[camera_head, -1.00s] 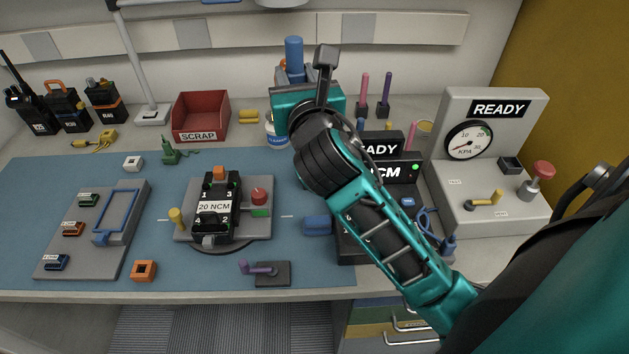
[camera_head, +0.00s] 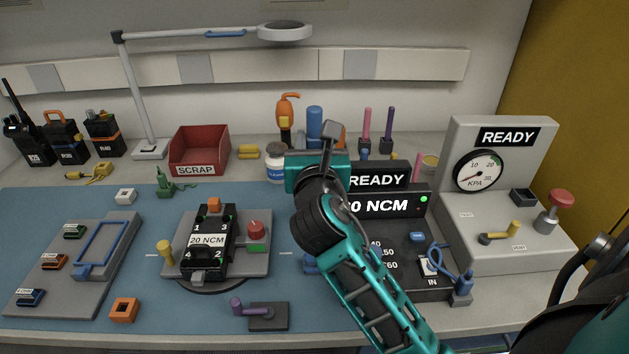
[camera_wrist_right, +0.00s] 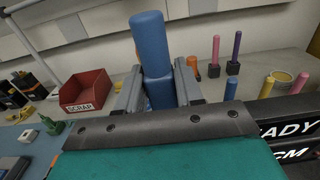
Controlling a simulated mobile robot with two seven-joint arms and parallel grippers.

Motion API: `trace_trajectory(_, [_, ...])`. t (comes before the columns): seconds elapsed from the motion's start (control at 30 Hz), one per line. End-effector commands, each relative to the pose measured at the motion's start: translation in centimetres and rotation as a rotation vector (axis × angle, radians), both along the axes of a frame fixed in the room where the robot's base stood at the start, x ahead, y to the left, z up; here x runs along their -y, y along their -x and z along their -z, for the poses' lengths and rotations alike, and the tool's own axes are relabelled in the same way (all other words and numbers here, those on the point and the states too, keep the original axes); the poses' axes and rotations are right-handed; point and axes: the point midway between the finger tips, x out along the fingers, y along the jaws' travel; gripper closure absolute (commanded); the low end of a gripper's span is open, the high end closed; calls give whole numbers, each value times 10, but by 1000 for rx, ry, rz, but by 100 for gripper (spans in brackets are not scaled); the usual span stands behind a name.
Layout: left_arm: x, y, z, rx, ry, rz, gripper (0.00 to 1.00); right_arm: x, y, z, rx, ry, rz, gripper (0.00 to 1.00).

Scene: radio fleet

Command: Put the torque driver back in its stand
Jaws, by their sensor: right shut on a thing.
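The torque driver, as a thick blue handle (camera_head: 314,120), stands upright at the back of the bench, right of the white jar. In the right wrist view the blue handle (camera_wrist_right: 150,45) rises between the two grey fingers. My right gripper (camera_wrist_right: 160,84) is shut on it. In the head view the teal gripper body (camera_head: 318,170) covers the fingers and the driver's lower end. I cannot make out the stand; the gripper hides what is beneath the driver. My left gripper is not in view.
An orange-handled tool (camera_head: 287,108) and a white jar (camera_head: 275,162) are close left of the driver. Pink and purple tools (camera_head: 388,125) stand to the right. The torque tester (camera_head: 390,205) is in front. A red scrap bin (camera_head: 200,150) is farther left.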

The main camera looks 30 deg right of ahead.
Motion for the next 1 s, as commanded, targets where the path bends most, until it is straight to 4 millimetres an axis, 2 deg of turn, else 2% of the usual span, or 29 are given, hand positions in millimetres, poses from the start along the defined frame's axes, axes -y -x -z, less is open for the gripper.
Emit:
trace_trajectory(0.17, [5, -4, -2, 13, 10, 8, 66, 0, 0, 12, -1, 2, 1, 100])
trace_trajectory(0.4, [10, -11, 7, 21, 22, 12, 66, 0, 0, 55, -3, 1, 1, 100])
trace_trajectory(0.47, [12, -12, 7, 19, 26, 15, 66, 0, 0, 61, -1, 0, 0, 100])
trace_trajectory(0.6, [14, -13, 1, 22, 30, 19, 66, 0, 0, 61, 1, 2, 0, 100])
trace_trajectory(0.87, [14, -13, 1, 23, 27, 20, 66, 0, 0, 64, 0, 2, 0, 100])
trace_trajectory(0.9, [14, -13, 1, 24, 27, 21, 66, 0, 0, 64, 0, 1, 0, 62])
trace_trajectory(1.0, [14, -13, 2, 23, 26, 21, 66, 0, 0, 64, -1, 1, 0, 53])
